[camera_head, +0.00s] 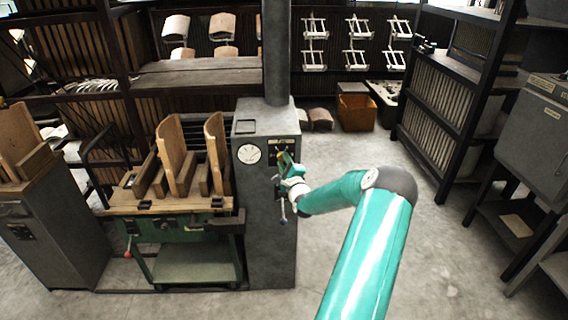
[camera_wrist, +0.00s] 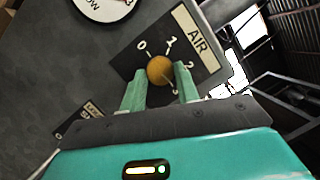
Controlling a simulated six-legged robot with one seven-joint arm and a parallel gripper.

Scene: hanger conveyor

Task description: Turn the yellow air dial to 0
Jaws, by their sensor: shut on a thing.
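The yellow air dial (camera_wrist: 160,70) is a round knob on a black plate (camera_wrist: 178,48) marked AIR, with 0, 1 and 2 around it and a further mark partly hidden at lower right. My gripper (camera_wrist: 160,74) has one green finger on each side of the dial and is shut on it. I cannot tell for sure which number the dial points to. In the head view, my gripper (camera_head: 285,168) is at the front of the grey control cabinet (camera_head: 265,215), just below the AIR plate (camera_head: 281,144). The dial itself is hidden there.
A round white gauge (camera_head: 249,154) sits left of the plate. A lower label plate (camera_wrist: 80,120) is partly covered in the wrist view. A green-framed bench (camera_head: 180,205) with wooden forms stands left of the cabinet. The floor (camera_head: 440,250) to the right is clear.

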